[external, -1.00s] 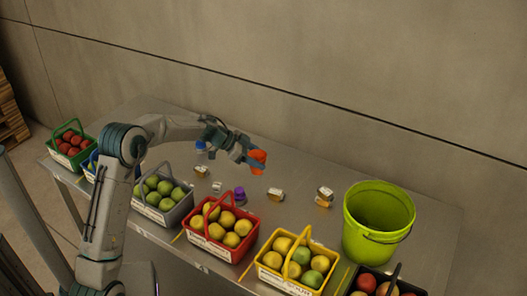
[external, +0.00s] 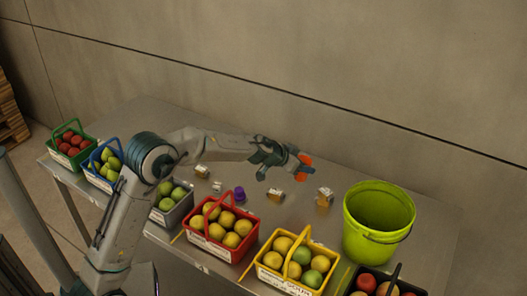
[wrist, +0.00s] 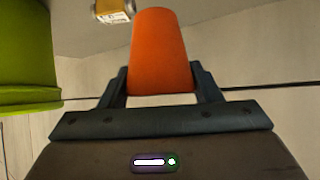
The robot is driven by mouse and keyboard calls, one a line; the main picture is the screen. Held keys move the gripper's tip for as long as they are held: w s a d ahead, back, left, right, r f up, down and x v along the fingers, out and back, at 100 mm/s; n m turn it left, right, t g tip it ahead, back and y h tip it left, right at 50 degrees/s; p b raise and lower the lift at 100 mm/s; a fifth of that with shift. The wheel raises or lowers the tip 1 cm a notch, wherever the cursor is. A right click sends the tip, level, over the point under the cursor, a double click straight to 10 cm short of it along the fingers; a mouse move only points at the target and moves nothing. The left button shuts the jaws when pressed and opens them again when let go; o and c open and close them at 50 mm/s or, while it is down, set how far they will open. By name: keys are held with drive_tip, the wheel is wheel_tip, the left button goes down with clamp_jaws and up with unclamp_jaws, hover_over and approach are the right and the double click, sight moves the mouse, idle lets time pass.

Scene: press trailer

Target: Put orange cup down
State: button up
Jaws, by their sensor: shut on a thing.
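The orange cup (wrist: 160,50) is held between the two fingers of my gripper (wrist: 161,88) in the wrist view. In the external view, my gripper (external: 291,169) is above the back part of the metal table. The orange cup shows there as orange patches (external: 304,159), partly hidden by the fingers. My gripper is shut on the cup. Whether the cup touches the table cannot be told.
Small boxes (external: 325,196) and a purple item (external: 239,193) stand on the metal table (external: 140,112). A lime green bucket (external: 378,225) is at the right. Several fruit baskets, including a red one (external: 212,245) and a yellow one (external: 288,280), line the front edge.

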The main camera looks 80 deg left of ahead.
drive_tip(key=shift+w+d+r+n+y, duration=0.3)
drive_tip(key=shift+w+d, duration=0.15)
drive_tip(key=shift+w, duration=0.25)
drive_tip(key=shift+w+d+r+n+y, duration=0.2)
drive_tip(key=shift+w+d+r, duration=0.1)
drive_tip(key=shift+w+d, duration=0.25)
drive_tip(key=shift+s+a+f+p, duration=0.1)
drive_tip(key=shift+a+f+p, duration=0.4)
drive_tip(key=shift+a+f, duration=2.4)
drive_tip(key=shift+a+f+p, duration=0.45)
drive_tip(key=shift+a+f, duration=2.1)
drive_tip(key=shift+a, duration=0.5)
drive_tip(key=shift+f, duration=0.2)
drive_tip(key=o, duration=1)
drive_tip(key=shift+r, duration=0.2)
drive_tip(key=shift+b+v, duration=2.25)
drive_tip(key=shift+v, duration=3.7)
drive_tip(key=shift+d+r, duration=0.15)
drive_tip(key=shift+r, duration=0.05)
